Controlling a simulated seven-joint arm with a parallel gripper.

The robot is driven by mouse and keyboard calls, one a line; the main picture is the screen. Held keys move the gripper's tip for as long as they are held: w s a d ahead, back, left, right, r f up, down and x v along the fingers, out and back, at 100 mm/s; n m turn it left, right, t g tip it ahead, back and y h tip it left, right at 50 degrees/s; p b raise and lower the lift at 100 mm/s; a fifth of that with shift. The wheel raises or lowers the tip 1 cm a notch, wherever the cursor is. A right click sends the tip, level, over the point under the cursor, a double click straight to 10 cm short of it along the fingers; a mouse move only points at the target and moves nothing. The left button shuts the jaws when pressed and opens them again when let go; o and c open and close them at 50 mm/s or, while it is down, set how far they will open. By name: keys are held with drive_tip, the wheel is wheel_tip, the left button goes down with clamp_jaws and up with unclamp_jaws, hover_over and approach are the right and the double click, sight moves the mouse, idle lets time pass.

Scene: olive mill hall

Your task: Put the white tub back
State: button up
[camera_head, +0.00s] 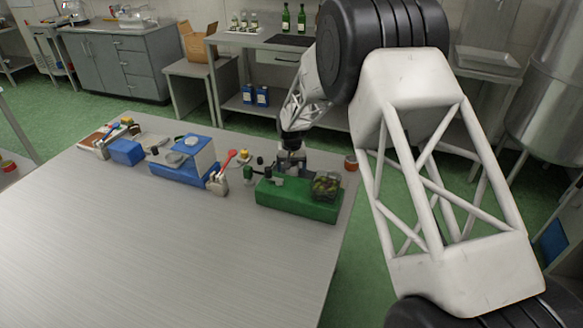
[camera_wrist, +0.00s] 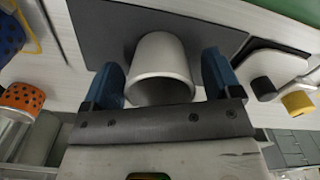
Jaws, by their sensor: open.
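In the head view my gripper (camera_head: 291,158) is low at the table's far edge, behind a green box (camera_head: 295,203). The tub cannot be made out clearly there.
A clear container of olives (camera_head: 326,186) stands at the green box's right end. An orange can (camera_head: 351,163) stands close on the right. A blue-and-white device (camera_head: 185,165) and small items line the far edge to the left. The near table (camera_head: 150,250) is clear.

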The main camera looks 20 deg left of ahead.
wheel_tip(320, 180, up, 12)
idle(0.6)
idle(0.6)
drive_tip(key=shift+r, duration=0.1)
drive_tip(key=s+d+r+m, duration=0.1)
drive_tip(key=s+d+r, duration=0.55)
drive_tip(key=d, duration=0.45)
drive_tip(key=s+d+r+m+t, duration=0.1)
drive_tip(key=s+d+r, duration=0.5)
drive_tip(key=d, duration=0.4)
drive_tip(key=s+d+r, duration=0.4)
drive_tip(key=d+r, duration=0.4)
drive_tip(key=d, duration=0.3)
drive_tip(key=s+d+m, duration=0.1)
drive_tip(key=s+d, duration=0.5)
drive_tip(key=s, duration=0.4)
drive_tip(key=s+d+f+m+t, duration=0.1)
drive_tip(key=s+d, duration=0.5)
drive_tip(key=s, duration=0.5)
drive_tip(key=s+d, duration=0.6)
drive_tip(key=s, duration=0.5)
drive_tip(key=shift+d+f+m+t, duration=0.2)
drive_tip(key=shift+d+m+t, duration=0.1)
drive_tip(key=shift+m, duration=0.1)
